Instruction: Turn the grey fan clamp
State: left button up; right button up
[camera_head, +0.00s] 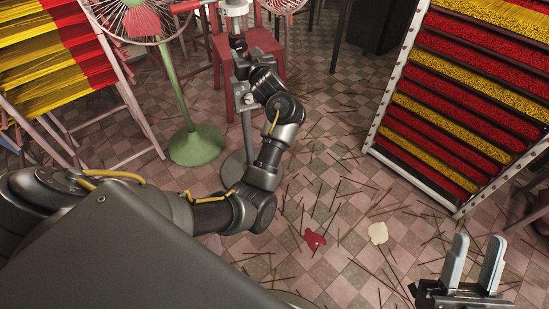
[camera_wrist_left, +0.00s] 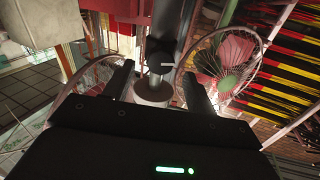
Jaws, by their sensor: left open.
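The grey fan stand's pole (camera_head: 247,132) rises behind my left forearm in the head view. Its upper part shows in the left wrist view (camera_wrist_left: 170,22), with a dark clamp collar (camera_wrist_left: 160,52) and a small silver lever on it. A pale grey cylinder (camera_wrist_left: 153,92) lies just below the collar. My left gripper (camera_head: 239,46) is at the upper pole. In the left wrist view its fingers (camera_wrist_left: 158,72) are apart, one on each side of the pole and cylinder. I cannot tell whether they touch it. My right gripper (camera_head: 476,242) is open and empty, low at the right.
A green fan stand (camera_head: 196,146) with a red-bladed fan is at the left. A red stool (camera_head: 262,40) stands behind my left gripper. Incense racks (camera_head: 390,85) flank both sides. Thin sticks and two spills (camera_head: 314,239) lie on the open tiled floor.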

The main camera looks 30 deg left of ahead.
pick_arm(q)
jog(key=p+v, duration=0.3)
jog(key=v, duration=0.4)
jog(key=w+d+f+m+t+h+p, duration=0.1)
jog(key=w+d+f+m+h+p, duration=0.15)
jog(key=f, duration=0.35)
jog(key=w+d+f+m+t+h+p, duration=0.1)
jog(key=d+f+m+h+p, duration=0.15)
jog(key=f+m, duration=0.2)
jog(key=s+d+f+m+g+h+p, duration=0.1)
jog(key=s+f+p, duration=0.3)
jog(key=f, duration=0.5)
jog(key=s+d+f+m+g+h+p, duration=0.1)
jog(key=s+d+f+m+h+p, duration=0.1)
jog(key=f, duration=0.7)
jog(key=shift+s+d+f+m+h+p, duration=0.15)
jog(key=shift+s+d+m+h+p, duration=0.15)
jog(key=shift+s+d+h+p, duration=0.95)
jog(key=shift+s+a+y+b, duration=0.2)
jog(key=shift+s+y+b, duration=0.05)
jog(key=shift+y+b, duration=0.2)
